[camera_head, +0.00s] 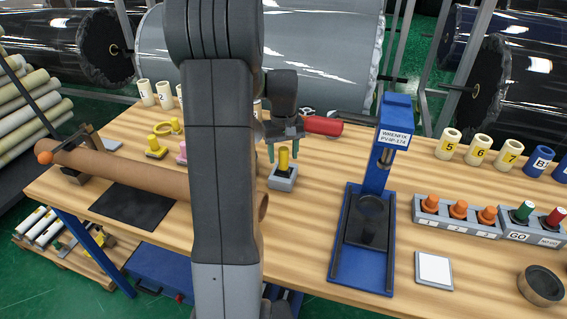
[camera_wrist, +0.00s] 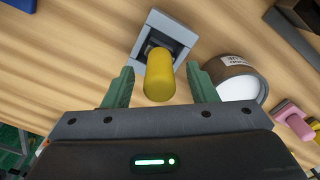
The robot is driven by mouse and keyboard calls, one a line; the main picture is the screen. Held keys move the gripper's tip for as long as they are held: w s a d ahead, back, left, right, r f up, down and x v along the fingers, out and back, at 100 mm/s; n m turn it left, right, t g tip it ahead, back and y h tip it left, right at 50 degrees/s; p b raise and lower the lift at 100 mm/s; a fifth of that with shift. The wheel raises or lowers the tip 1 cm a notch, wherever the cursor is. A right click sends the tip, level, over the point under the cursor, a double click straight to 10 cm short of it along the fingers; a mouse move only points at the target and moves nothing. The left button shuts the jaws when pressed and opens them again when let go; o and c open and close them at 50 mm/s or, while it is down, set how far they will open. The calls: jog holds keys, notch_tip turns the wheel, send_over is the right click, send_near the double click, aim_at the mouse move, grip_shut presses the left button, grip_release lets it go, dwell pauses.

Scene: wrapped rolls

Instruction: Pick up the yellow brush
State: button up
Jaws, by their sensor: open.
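A yellow brush (camera_head: 284,160) stands upright in a small grey block (camera_head: 281,178) on the wooden table, right of my arm in the head view. In the wrist view the yellow brush (camera_wrist: 159,78) shows as a rounded yellow handle in front of the grey block (camera_wrist: 180,33). My gripper (camera_head: 284,152) is open above the block, its green fingers on either side of the handle. In the wrist view my gripper (camera_wrist: 161,72) has the handle between its fingers, with visible gaps on both sides. The brush's lower end is hidden in the block.
A long brown tube (camera_head: 140,175) lies on the table to the left, partly behind my arm. A blue press (camera_head: 365,225) stands to the right.

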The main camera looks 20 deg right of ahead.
jog(key=shift+f, duration=0.5)
jog(key=c, duration=1.1)
jog(key=shift+o, duration=0.2)
notch_tip(320, 180, up, 10)
jog(key=shift+s+r, duration=0.1)
